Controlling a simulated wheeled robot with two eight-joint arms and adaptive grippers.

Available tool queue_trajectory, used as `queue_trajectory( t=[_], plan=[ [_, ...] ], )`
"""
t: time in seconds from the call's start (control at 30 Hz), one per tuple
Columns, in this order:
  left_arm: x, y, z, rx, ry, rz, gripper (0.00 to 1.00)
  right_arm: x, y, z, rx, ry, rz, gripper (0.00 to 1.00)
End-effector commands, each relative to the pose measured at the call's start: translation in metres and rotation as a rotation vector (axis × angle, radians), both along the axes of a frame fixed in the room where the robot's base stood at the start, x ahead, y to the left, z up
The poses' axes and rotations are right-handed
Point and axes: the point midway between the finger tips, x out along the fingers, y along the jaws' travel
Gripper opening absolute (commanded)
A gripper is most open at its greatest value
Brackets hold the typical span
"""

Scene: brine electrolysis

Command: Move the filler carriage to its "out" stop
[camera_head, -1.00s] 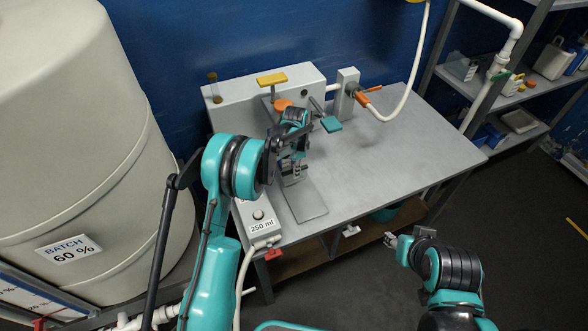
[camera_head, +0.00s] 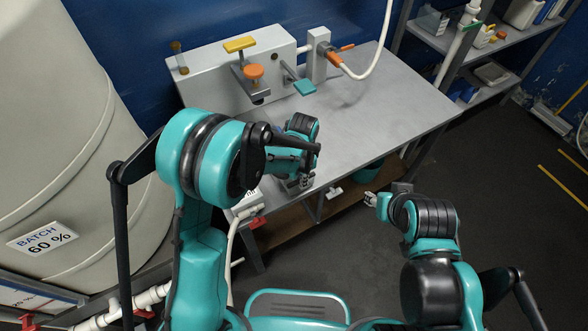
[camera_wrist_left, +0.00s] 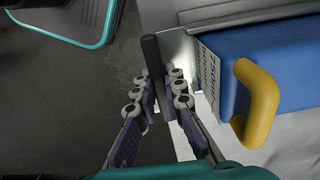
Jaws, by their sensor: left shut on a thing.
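My left gripper (camera_head: 304,182) is at the front edge of the bench, partly hidden by my left arm in the head view. In the left wrist view its fingers (camera_wrist_left: 163,97) close around a dark bar, apparently the filler carriage's handle (camera_wrist_left: 153,65). Beside the bar is a blue container (camera_wrist_left: 255,60) with a yellow handle (camera_wrist_left: 257,103). The rest of the carriage is hidden behind my arm in the head view. My right gripper (camera_head: 371,199) is off the bench to the right, near no object; its jaws are too small to read.
The grey bench (camera_head: 365,110) has clear space on its right. A large tank (camera_head: 60,140) stands left. Shelves (camera_head: 490,35) stand back right.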

Motion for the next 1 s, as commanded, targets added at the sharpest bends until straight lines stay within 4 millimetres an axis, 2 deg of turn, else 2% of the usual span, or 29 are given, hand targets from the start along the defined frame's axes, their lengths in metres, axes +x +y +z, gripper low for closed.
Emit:
queue_trajectory(
  t=[0.2, 0.57, 0.6, 0.67, 1.0],
  plan=[
    [-0.0098, -0.0070, 0.0002, 0.000, 0.000, -0.001, 0.00, 0.0001, 0.0000, -0.0009, 0.000, 0.000, 0.000, 0.40],
    [-0.0125, -0.0090, -0.0001, -0.003, 0.004, -0.002, 0.00, 0.0000, 0.0000, -0.0011, 0.000, 0.000, 0.000, 0.40],
    [-0.0126, -0.0090, -0.0001, -0.003, 0.005, -0.002, 0.18, 0.0000, 0.0000, -0.0011, 0.000, 0.000, 0.000, 0.40],
    [-0.0126, -0.0090, -0.0002, -0.003, 0.004, -0.002, 0.31, 0.0000, 0.0000, -0.0011, 0.000, 0.000, 0.000, 0.40],
    [-0.0109, -0.0077, 0.0027, -0.001, 0.001, 0.000, 0.31, 0.0000, 0.0001, -0.0010, 0.000, 0.000, 0.000, 0.40]
  ],
)
